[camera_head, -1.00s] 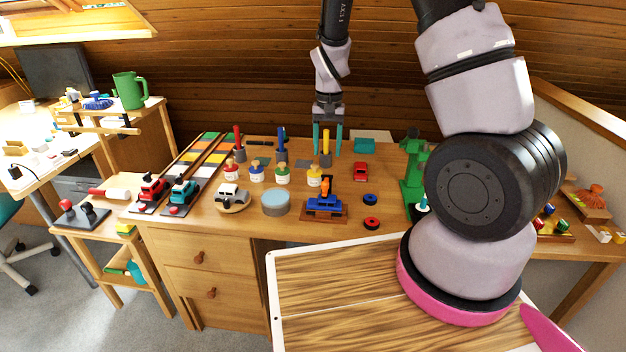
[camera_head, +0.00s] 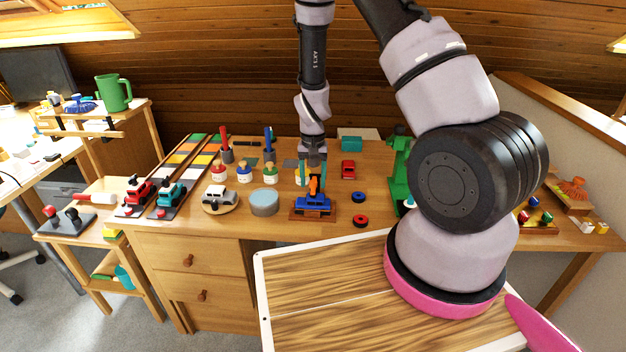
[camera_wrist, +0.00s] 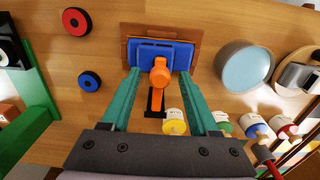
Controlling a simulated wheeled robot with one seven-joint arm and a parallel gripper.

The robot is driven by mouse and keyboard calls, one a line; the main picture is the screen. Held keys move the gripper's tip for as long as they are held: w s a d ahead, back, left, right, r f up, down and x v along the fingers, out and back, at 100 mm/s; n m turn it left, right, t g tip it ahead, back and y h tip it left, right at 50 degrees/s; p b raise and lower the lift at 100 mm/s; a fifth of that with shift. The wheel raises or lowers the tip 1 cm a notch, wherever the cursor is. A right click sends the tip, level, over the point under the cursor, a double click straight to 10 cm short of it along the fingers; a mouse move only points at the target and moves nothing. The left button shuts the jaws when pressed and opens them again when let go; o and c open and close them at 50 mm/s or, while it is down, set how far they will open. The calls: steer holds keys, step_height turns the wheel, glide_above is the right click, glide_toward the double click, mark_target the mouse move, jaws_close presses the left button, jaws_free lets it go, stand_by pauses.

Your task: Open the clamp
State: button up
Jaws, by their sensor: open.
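The clamp is a blue block (camera_head: 313,206) with an upright orange handle (camera_head: 314,187) on a brown wooden base (camera_head: 298,214), near the front edge of the desk. My gripper (camera_head: 313,172) is open and empty, just above and behind the clamp in the head view. In the wrist view, my gripper's teal fingers (camera_wrist: 160,74) point at the clamp, one on each side of the orange handle (camera_wrist: 160,76). The blue block (camera_wrist: 164,54) lies just beyond the fingertips. I see no contact between fingers and handle.
Left of the clamp are a round grey-blue tin (camera_head: 264,202) and a white toy car (camera_head: 219,199). Small paint bottles (camera_head: 243,173) stand behind. Two rings, blue (camera_head: 358,196) and red (camera_head: 360,221), lie to the right. A green stand (camera_head: 399,175) rises farther right.

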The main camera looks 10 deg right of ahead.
jaws_close()
stand_by(1.4)
